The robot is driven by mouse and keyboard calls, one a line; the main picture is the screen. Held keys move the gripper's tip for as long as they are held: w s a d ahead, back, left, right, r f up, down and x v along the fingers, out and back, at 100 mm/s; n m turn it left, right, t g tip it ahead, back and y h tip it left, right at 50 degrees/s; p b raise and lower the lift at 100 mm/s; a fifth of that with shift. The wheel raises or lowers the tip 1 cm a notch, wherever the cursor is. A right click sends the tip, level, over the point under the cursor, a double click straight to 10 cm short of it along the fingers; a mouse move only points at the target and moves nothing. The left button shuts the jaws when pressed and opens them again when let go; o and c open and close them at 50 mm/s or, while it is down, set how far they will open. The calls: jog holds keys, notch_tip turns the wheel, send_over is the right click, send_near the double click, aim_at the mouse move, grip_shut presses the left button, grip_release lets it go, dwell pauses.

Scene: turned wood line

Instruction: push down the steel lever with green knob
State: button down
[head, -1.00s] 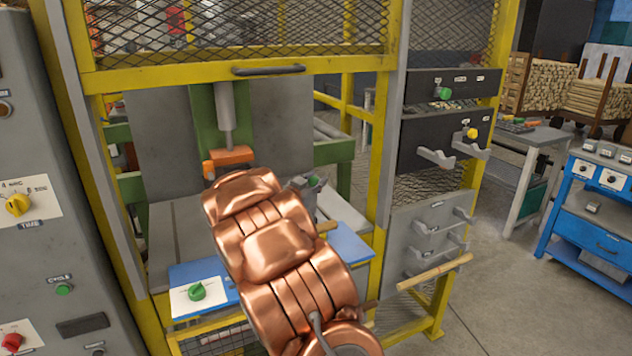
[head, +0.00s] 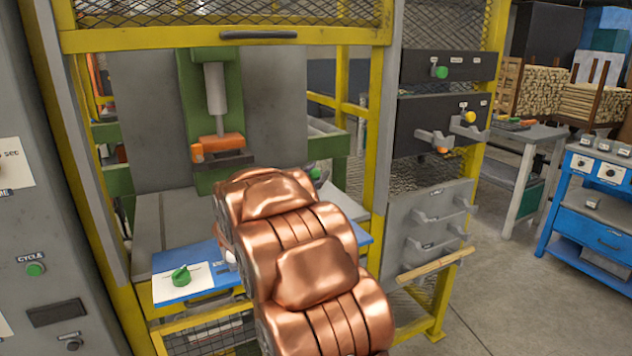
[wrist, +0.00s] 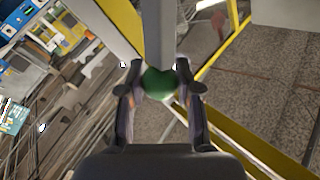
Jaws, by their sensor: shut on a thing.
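The green knob (wrist: 159,83) sits between the two fingers of my gripper (wrist: 159,74) in the wrist view. The fingers are shut on it, one on each side. The steel lever (wrist: 158,30) is a grey bar running up from the knob to the top edge of that view. In the head view my copper-coloured arm covers most of the gripper and the lever. A small green patch beside the arm there may be the knob, but I cannot tell for sure.
A yellow-framed press with an orange block (head: 222,144) stands ahead. A blue panel with a green dial (head: 181,275) is left of my arm. A grey control cabinet (head: 40,215) stands at far left. At right are shelf panels, a blue cart (head: 590,215) and open floor.

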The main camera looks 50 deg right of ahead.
jog(key=s+a+f+m+g+h+b, duration=0.1)
jog(key=s+f+m+b, duration=0.3)
jog(key=b, duration=0.6)
jog(key=shift+s+a+f+h, duration=0.2)
jog(key=shift+a+f+h, duration=0.1)
jog(key=shift+f+h, duration=0.55)
jog(key=shift+f+m+b, duration=0.1)
jog(key=shift+m+b, duration=0.2)
jog(key=c, duration=0.8)
grip_release()
